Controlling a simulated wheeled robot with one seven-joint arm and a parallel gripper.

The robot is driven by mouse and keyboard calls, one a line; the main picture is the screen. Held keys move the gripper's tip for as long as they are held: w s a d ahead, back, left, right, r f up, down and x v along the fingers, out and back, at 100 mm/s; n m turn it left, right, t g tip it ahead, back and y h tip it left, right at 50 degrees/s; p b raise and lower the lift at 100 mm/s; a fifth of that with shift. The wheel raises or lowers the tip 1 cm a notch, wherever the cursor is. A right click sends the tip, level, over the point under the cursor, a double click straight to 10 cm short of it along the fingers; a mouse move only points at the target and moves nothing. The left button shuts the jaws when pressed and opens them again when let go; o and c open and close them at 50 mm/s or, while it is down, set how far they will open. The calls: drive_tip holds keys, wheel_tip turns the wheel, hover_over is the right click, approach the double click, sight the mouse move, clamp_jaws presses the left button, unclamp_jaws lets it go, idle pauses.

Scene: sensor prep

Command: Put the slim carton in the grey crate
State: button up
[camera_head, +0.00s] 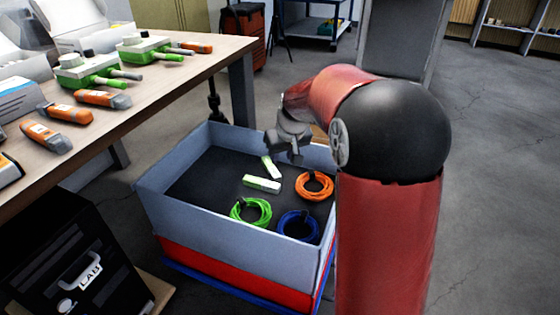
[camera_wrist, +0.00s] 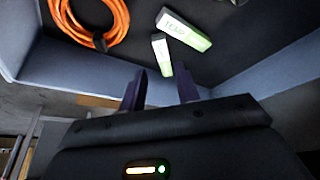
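In the wrist view the lettered carton (camera_wrist: 184,30) and the other carton (camera_wrist: 161,54) lie beyond my fingertips. My gripper (camera_head: 293,150) is over the back right part of the crate. Its two fingers (camera_wrist: 161,88) are apart with nothing between them. I cannot tell which carton the task names.
Orange (camera_head: 314,186), green (camera_head: 250,211) and blue (camera_head: 299,226) cable coils lie in the crate. A red crate (camera_head: 230,272) is beneath it. The wooden table (camera_head: 150,90) at left holds orange and green tools and boxes. A black LAB case (camera_head: 85,270) stands at front left. Floor at right is clear.

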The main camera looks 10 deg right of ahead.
drive_tip(key=s+a+r, duration=0.1)
drive_tip(key=s+r, duration=0.3)
drive_tip(key=s, duration=0.4)
drive_tip(key=s+a+r, duration=0.1)
drive_tip(key=s+r, duration=0.3)
drive_tip(key=s, duration=0.4)
drive_tip(key=s+f+m+t, duration=0.1)
drive_tip(key=s, duration=1.4)
drive_tip(key=shift+s+f+m+h, duration=0.25)
drive_tip(key=shift+f+m+h, duration=0.1)
drive_tip(key=shift+m+h, duration=0.05)
wheel_tip(320, 180, up, 9)
drive_tip(key=p, duration=0.9)
drive_tip(key=shift+r, duration=0.15)
